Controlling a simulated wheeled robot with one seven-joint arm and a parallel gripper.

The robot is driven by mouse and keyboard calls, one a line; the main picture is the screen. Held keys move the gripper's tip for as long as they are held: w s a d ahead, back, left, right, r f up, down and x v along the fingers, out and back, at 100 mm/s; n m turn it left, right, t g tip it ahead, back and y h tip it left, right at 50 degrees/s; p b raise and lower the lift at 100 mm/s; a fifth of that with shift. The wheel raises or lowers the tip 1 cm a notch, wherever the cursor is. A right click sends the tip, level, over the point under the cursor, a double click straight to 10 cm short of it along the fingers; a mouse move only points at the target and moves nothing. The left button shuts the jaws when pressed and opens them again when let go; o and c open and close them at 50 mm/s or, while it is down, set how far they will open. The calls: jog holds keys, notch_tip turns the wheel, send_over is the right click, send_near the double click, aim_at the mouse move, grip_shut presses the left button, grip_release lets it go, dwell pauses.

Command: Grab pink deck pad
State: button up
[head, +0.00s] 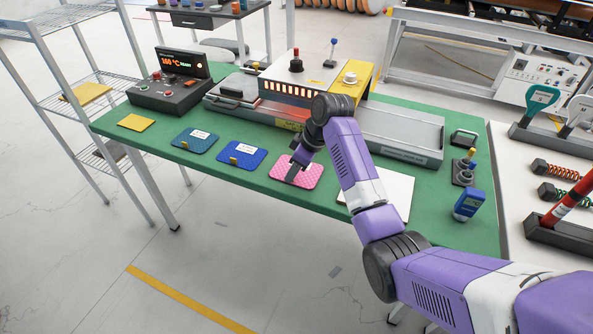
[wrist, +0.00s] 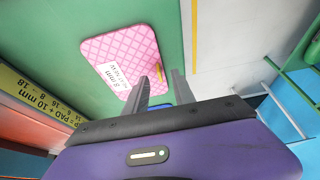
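The pink deck pad (head: 309,176) lies flat on the green table near its front edge, right of a blue pad. I cannot tell whether the fingers touch the pad.
A blue pad (head: 242,154) and a teal pad (head: 195,141) lie to the left, with a yellow piece (head: 136,122) beyond. A heated press (head: 296,82) and a metal tray (head: 405,134) stand behind. A white sheet (head: 397,196) lies right of the pink pad.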

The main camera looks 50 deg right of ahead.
jog(key=shift+x, duration=0.9)
jog(key=shift+c, duration=0.2)
jog(key=shift+r, duration=0.1)
grip_shut()
